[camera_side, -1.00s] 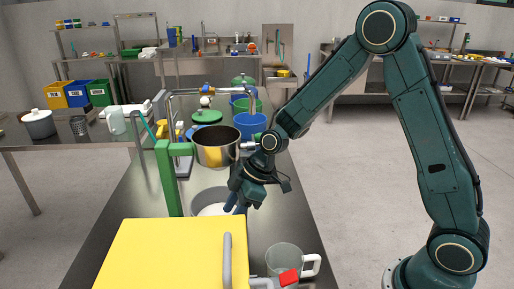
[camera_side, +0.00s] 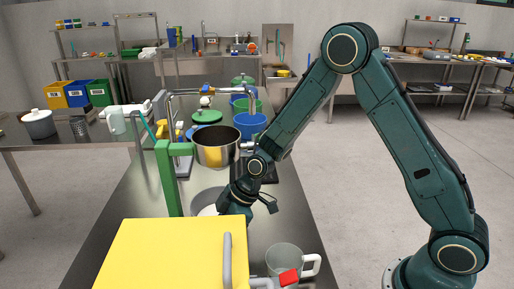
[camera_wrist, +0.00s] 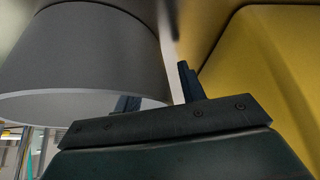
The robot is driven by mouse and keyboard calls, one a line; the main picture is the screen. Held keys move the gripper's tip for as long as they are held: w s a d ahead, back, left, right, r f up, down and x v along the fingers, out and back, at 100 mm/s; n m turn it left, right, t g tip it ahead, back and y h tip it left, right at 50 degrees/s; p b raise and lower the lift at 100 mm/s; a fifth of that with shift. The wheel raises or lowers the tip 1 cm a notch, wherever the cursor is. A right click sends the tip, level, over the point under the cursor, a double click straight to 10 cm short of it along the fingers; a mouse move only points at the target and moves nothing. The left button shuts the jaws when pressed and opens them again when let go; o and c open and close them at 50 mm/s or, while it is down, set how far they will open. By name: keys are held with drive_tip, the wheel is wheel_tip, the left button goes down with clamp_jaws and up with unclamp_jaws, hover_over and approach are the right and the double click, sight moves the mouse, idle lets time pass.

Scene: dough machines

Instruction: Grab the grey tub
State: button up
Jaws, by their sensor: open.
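The grey tub (camera_side: 203,195) stands on the dark bench behind the yellow box, with something white inside. Its lower part is hidden by the box in the side view. In the wrist view the tub's grey wall (camera_wrist: 80,55) fills the upper left. My gripper (camera_wrist: 158,95) is open at the tub's rim, one finger near the rim and the other apart to its right. I cannot tell whether either finger touches the wall. In the side view my gripper (camera_side: 232,208) is at the tub's right side, its fingertips mostly hidden.
The yellow box (camera_side: 170,255) is close in front of my gripper; a yellow surface (camera_wrist: 265,65) fills the right of the wrist view. A steel bowl (camera_side: 217,147) on a green stand (camera_side: 168,180) is above the tub. A clear jug (camera_side: 284,261) stands at front right.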

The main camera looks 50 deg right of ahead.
drive_tip(key=shift+w+a+f, duration=0.1)
drive_tip(key=shift+a+f, duration=0.05)
drive_tip(key=shift+f, duration=0.15)
clamp_jaws()
idle(0.4)
